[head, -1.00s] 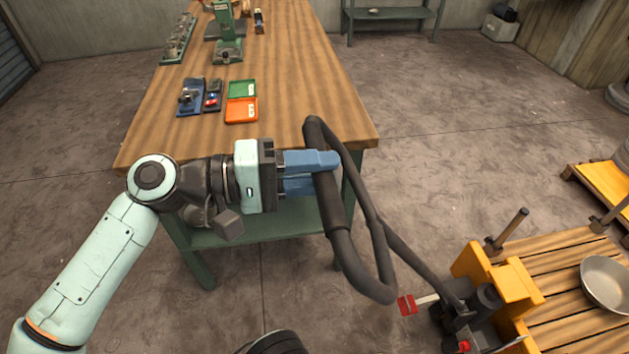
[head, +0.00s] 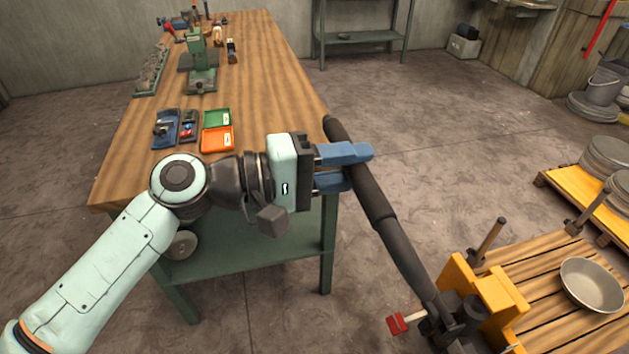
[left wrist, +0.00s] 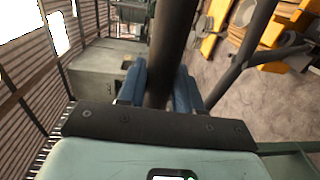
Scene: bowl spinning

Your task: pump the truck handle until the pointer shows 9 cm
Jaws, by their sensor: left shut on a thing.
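The black truck handle (head: 388,229) rises at a slant from the yellow pallet truck (head: 499,290) at the lower right. My left gripper (head: 358,165) is shut on the handle near its upper end, with blue fingers on either side. In the left wrist view the handle (left wrist: 172,45) runs between the blue fingers (left wrist: 160,90). A red pedal (head: 398,323) sits at the handle's foot. I cannot make out the pointer or any scale. My right gripper is not in view.
A wooden workbench (head: 250,80) with an orange tray (head: 217,139), a green tray (head: 217,118) and tools stands left of the handle. A metal bowl (head: 591,285) rests on the slatted wooden deck (head: 535,268) at right. Floor beyond the handle is clear.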

